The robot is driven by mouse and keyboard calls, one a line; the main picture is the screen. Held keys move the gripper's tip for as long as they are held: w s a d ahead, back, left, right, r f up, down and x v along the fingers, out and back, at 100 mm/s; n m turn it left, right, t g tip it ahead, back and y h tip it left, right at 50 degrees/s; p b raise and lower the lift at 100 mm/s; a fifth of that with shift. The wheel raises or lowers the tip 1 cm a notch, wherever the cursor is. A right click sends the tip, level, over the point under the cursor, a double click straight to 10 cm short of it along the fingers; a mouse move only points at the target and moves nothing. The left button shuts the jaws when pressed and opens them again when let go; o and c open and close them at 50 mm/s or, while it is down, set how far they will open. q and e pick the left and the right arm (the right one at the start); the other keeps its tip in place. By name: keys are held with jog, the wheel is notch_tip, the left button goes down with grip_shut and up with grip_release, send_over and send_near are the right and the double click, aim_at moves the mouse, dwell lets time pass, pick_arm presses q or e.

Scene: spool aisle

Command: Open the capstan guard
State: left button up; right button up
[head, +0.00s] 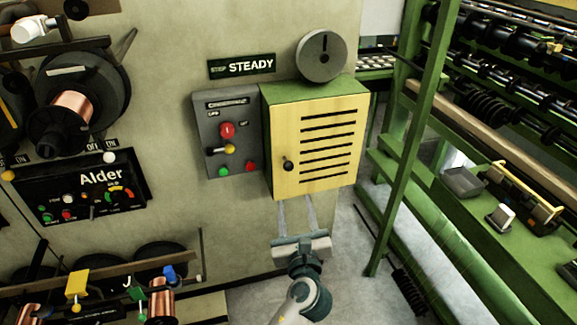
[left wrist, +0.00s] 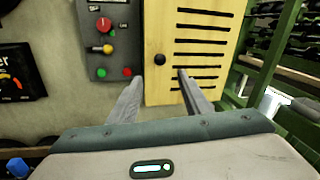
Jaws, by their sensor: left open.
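The capstan guard looks to be the yellow slotted door (head: 318,146) on a green box fixed to the wall; it is shut. A dark round knob (head: 288,165) sits at its left edge. My left gripper (head: 296,202) is open and empty, just below and in front of the door's lower edge. In the left wrist view the knob (left wrist: 160,60) lies above and between the two fingertips (left wrist: 159,76), apart from them. The door (left wrist: 195,50) fills the upper middle there. My right gripper is not in view.
A grey control panel (head: 226,135) with red, yellow and green controls is left of the box. A "STEADY" sign (head: 242,66) and a grey disc (head: 321,56) are above. A green frame post (head: 408,140) stands to the right. Copper spools (head: 67,109) are at left.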

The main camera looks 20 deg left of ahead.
aim_at(289, 169)
pick_arm(q)
jog(key=shift+w, duration=0.1)
jog(key=p+x, duration=0.3)
jog(key=x, duration=1.4)
jog(key=shift+a, duration=0.1)
grip_shut()
